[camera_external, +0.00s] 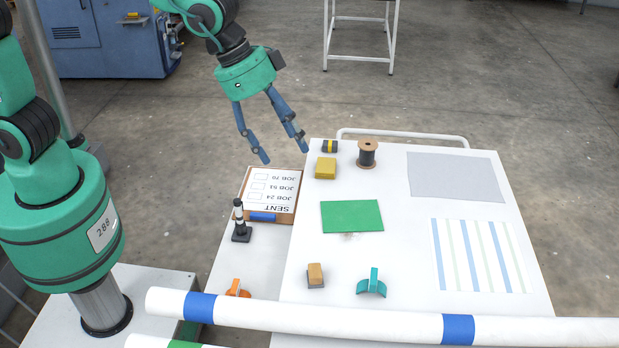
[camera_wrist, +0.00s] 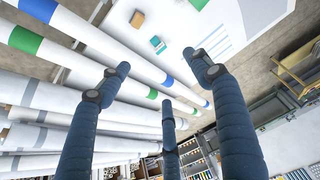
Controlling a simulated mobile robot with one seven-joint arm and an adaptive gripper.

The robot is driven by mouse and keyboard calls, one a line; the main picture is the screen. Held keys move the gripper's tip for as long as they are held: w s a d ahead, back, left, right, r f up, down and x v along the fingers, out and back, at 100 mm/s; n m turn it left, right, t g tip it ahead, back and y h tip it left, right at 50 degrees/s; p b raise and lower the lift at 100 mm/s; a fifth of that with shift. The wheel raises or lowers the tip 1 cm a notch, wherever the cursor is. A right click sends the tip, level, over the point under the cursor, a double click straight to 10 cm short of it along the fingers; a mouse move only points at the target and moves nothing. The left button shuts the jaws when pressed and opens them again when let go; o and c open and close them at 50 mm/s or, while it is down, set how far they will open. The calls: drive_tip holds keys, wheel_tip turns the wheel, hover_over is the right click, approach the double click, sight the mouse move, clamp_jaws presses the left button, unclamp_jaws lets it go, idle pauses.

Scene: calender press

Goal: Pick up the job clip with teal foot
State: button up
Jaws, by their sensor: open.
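A small teal clip (camera_external: 371,285) with an upright tab and a curved, spread foot stands near the front of the white table (camera_external: 410,225). A teal item, likely this clip (camera_wrist: 157,44), also shows near the top of the wrist view. An orange clip (camera_external: 237,290) sits lower left, partly hidden by a white roll. My gripper (camera_external: 285,154) is open and empty, in the air near the table's far left corner, well apart from the teal clip. Its fingers (camera_wrist: 160,76) are spread in the wrist view with nothing between them.
A wood-topped block (camera_external: 315,275) stands left of the teal clip. White rolls (camera_external: 330,318) with blue bands cross the front. A green pad (camera_external: 352,216), yellow block (camera_external: 325,168), spool (camera_external: 367,154) and striped sheet (camera_external: 480,256) lie behind. A black-and-white post (camera_external: 240,220) stands by a job board (camera_external: 270,190).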

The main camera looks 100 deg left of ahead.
drive_tip(key=w+d+f, duration=0.2)
drive_tip(key=w+f, duration=0.6)
drive_tip(key=f, duration=0.1)
drive_tip(key=p, duration=0.2)
approach(371, 275)
drive_tip(key=v, duration=0.3)
drive_tip(key=shift+w+a, duration=0.1)
drive_tip(key=shift+w, duration=0.1)
drive_tip(key=shift+b+x, duration=0.9)
drive_tip(key=shift+x, duration=3.35)
drive_tip(key=shift+s+f, duration=0.15)
drive_tip(key=shift+f, duration=0.05)
drive_tip(key=shift+b+x, duration=0.85)
drive_tip(key=shift+x, duration=1.65)
drive_tip(key=shift+s, duration=0.1)
drive_tip(key=c, duration=1.2)
